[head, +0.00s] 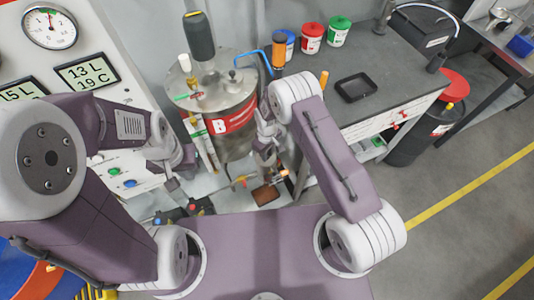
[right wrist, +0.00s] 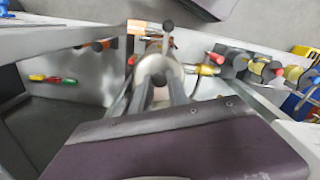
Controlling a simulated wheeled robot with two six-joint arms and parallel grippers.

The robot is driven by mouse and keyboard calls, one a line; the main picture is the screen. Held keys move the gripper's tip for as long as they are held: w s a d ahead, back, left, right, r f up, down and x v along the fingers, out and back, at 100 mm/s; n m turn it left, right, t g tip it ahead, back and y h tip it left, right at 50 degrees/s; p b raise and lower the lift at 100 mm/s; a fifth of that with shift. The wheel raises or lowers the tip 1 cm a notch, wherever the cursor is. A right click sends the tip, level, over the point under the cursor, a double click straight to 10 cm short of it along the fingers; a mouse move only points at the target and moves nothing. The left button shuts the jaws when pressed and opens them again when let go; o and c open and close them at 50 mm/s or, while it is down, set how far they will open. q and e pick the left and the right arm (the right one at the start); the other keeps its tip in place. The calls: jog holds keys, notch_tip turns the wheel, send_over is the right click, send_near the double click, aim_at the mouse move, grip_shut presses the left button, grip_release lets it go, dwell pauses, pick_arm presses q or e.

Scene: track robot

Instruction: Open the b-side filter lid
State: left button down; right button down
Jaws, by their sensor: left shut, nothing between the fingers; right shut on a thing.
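The b-side filter (head: 232,135) is a metal canister with a red band marked "B", standing in the middle of the head view. Its round metal lid (head: 215,95) lies on top and looks closed. My right gripper (head: 266,140) is at the canister's right side, below lid height. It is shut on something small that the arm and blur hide. In the right wrist view it shows only in part, with a dark knob (right wrist: 160,79) near it. My left gripper (head: 172,184) is shut and empty, low to the left of the canister, apart from it.
A panel with a gauge (head: 50,28) and displays (head: 87,72) stands left. A dark bench (head: 400,70) at right holds a black tray (head: 356,87) and red (head: 312,38) and green (head: 338,30) tubs. A blue pipe (head: 254,56) rises behind the lid.

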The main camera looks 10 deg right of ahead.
jog(key=shift+w, duration=0.1)
dwell(0.6)
jog(key=shift+w+a+r+b, duration=0.25)
jog(key=shift+w+r+b, duration=0.1)
jog(key=shift+w+b, duration=0.35)
jog(key=shift+w+a+r+b, duration=0.25)
jog(key=shift+w+r+b, duration=0.1)
jog(key=shift+w+b, duration=0.35)
jog(key=shift+w+a+r+b, duration=0.2)
jog(key=shift+w+b, duration=0.4)
jog(key=shift+b, duration=0.05)
jog(key=shift+w+a+r+b, duration=0.2)
jog(key=shift+w+b, duration=0.4)
jog(key=shift+b, duration=0.05)
